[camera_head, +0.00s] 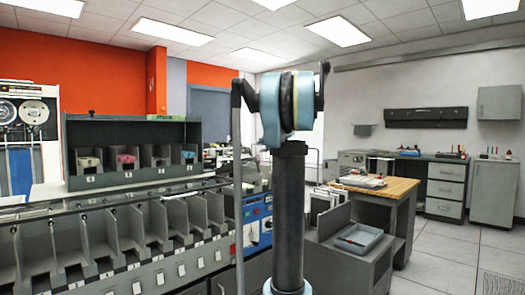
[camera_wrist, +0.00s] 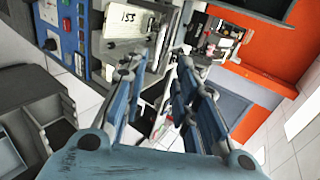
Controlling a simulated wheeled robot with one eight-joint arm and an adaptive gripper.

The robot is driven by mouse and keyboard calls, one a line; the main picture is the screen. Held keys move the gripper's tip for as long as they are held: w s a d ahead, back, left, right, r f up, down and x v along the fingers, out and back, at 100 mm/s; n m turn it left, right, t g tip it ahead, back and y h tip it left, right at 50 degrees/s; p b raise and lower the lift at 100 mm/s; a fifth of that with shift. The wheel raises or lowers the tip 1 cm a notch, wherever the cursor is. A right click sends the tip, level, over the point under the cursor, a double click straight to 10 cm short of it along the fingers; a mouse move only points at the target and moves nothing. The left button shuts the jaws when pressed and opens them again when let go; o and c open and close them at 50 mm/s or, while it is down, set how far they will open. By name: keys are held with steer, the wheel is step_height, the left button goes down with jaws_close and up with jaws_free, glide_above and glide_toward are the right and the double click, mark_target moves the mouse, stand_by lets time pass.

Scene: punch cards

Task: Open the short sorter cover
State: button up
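The grey sorter (camera_head: 150,245) runs along the left of the head view, with a row of open pockets and a blue control panel (camera_head: 258,215) at its right end. The panel also shows in the wrist view (camera_wrist: 67,30), beside a pale sheet marked 153 (camera_wrist: 128,24). I cannot clearly tell the short cover from the rest of the sorter top; my arm hides part of that end. My gripper (camera_wrist: 162,78) shows in the wrist view, its two blue fingers apart with nothing held between them. It appears apart from the sorter.
A dark rack (camera_head: 130,135) with card bins stands behind the sorter. A wood-topped desk (camera_head: 385,187) stands to the right, with a grey tray (camera_head: 360,238) on a low grey unit in front.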

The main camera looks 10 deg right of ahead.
steer(key=v, duration=0.8)
stand_by(0.8)
steer(key=shift+r, duration=0.15)
steer(key=shift+w, duration=0.1)
steer(key=c, duration=0.4)
steer(key=shift+w+f+m, duration=0.1)
steer(key=shift+f+m, duration=0.2)
jaws_close()
step_height(320, 180, down, 13)
steer(key=w+m+t+y, duration=0.1)
steer(key=m+t+y, duration=0.15)
steer(key=m, duration=1.45)
steer(key=w+a, duration=0.6)
steer(key=w, duration=0.5)
steer(key=shift+t, duration=0.35)
